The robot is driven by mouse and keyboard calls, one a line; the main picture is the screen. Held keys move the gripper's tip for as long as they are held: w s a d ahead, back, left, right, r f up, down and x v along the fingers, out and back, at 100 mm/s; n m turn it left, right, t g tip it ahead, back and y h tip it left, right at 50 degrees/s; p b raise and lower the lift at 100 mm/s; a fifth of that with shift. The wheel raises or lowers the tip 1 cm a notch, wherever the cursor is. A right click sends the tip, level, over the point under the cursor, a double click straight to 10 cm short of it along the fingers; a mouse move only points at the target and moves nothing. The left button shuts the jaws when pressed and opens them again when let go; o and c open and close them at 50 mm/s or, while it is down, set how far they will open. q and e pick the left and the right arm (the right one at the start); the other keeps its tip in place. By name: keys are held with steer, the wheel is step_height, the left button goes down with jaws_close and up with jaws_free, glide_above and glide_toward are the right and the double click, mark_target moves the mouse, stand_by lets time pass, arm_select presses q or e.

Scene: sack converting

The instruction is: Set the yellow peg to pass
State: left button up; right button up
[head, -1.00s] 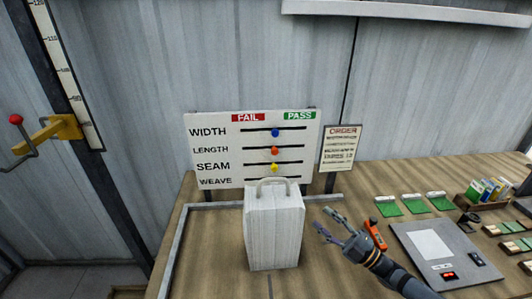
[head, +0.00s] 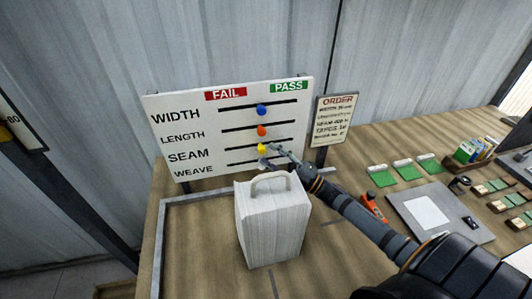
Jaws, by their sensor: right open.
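The yellow peg (head: 262,148) sits in the SEAM slot of the white board (head: 190,120), about midway between the red FAIL label (head: 225,95) and the green PASS label (head: 289,86). My right gripper (head: 268,156) is open at the peg, its fingers just right of and below it. I cannot tell whether they touch it. The blue peg (head: 262,111) and orange peg (head: 262,131) sit near mid-slot in the WIDTH and LENGTH rows above. The gripper partly covers the WEAVE row. My left gripper is not in view.
A white handled sack (head: 272,225) stands on the wooden bench (head: 340,250) just below the gripper. An order card (head: 335,118) stands right of the board. An orange tool (head: 372,207), a grey panel (head: 405,205) and green-and-white packs (head: 382,176) lie to the right.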

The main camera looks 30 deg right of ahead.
mark_target(261, 148)
steer(key=shift+x, duration=0.95)
steer(key=shift+w+a+r, duration=0.1)
steer(key=shift+r, duration=0.05)
steer(key=shift+c, duration=0.2)
jaws_close()
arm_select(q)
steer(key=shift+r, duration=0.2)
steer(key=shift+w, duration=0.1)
